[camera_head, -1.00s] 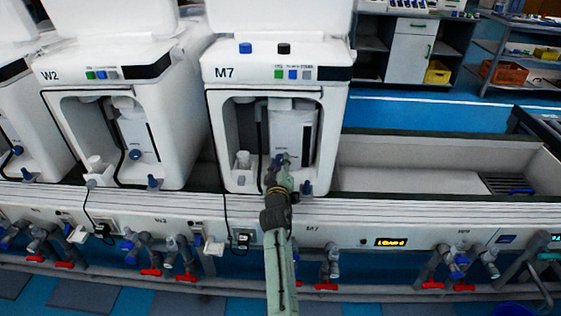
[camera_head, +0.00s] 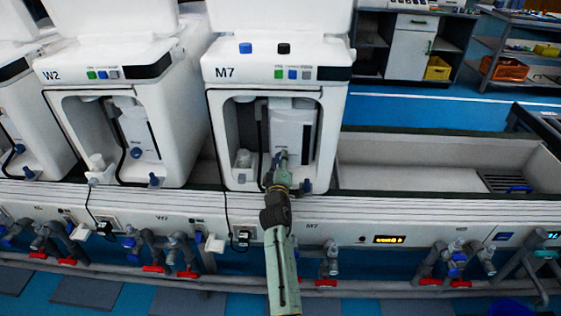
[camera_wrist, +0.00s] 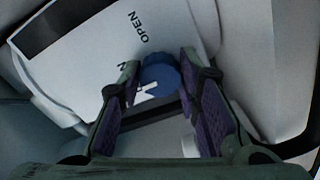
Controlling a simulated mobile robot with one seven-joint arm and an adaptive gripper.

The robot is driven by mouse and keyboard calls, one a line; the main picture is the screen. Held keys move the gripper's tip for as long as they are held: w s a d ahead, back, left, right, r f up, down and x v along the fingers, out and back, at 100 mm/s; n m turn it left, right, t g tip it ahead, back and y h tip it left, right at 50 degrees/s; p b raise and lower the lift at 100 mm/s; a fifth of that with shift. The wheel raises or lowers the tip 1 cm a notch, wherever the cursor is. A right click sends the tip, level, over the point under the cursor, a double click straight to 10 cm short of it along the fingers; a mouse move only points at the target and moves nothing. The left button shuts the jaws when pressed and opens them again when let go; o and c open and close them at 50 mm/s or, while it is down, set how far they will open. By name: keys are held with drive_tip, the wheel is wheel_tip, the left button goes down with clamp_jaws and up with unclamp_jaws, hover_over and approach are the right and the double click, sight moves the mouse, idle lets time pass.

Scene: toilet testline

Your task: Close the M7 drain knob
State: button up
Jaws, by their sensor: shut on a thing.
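The M7 unit (camera_head: 222,140) is a white cabinet with an open front bay, and my gripper (camera_head: 281,160) reaches into this bay. In the wrist view the blue drain knob (camera_wrist: 163,72) sits between the two fingertips of my gripper (camera_wrist: 160,68), whose purple pads stand on either side of it. My gripper is shut on the knob. A white mark shows on the knob's near side. In the head view my gripper mostly covers the knob.
The similar W2 unit (camera_head: 70,140) stands at the left with its own blue knob (camera_head: 137,153). An empty trough (camera_head: 420,180) lies to the right. Pipes with red-handled valves (camera_head: 187,274) run below the bench front. A blue fitting (camera_head: 305,187) sits low right of my gripper.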

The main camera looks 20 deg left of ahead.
drive_tip(key=o, duration=1.1)
drive_tip(key=shift+o, duration=0.2)
drive_tip(key=shift+s, duration=0.1)
drive_tip(key=v, duration=1.2)
